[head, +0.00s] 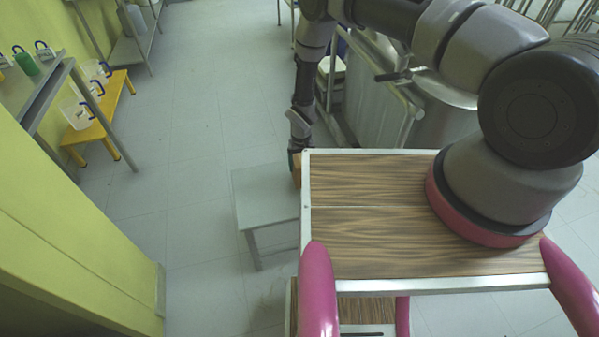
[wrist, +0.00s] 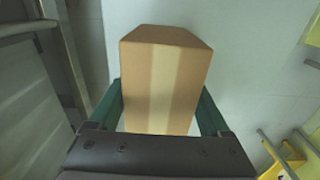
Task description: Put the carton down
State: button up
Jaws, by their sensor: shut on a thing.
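The carton is a plain brown box with a paler band down its face, and it fills the middle of the wrist view (wrist: 165,75). My gripper (wrist: 162,108) is shut on it, with one green finger at each side. In the head view only a small brown piece of the carton (head: 297,170) shows, beside the left edge of my wood-grained top. There my gripper (head: 293,158) is small and mostly hidden. A low grey table (head: 262,193) lies just left of and below the carton. I cannot tell whether the carton touches it.
Left are a yellow-green wall (head: 60,200), a grey shelf (head: 35,85) with a green bottle (head: 26,62), and a yellow bench (head: 98,120) with clear containers. A large metal vessel (head: 440,110) stands behind my arm. The tiled floor (head: 195,110) between is clear.

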jog(key=shift+f, duration=1.85)
jog(key=shift+f, duration=0.1)
jog(key=o, duration=1.5)
notch_tip(320, 180, up, 12)
jog(key=shift+r, duration=0.1)
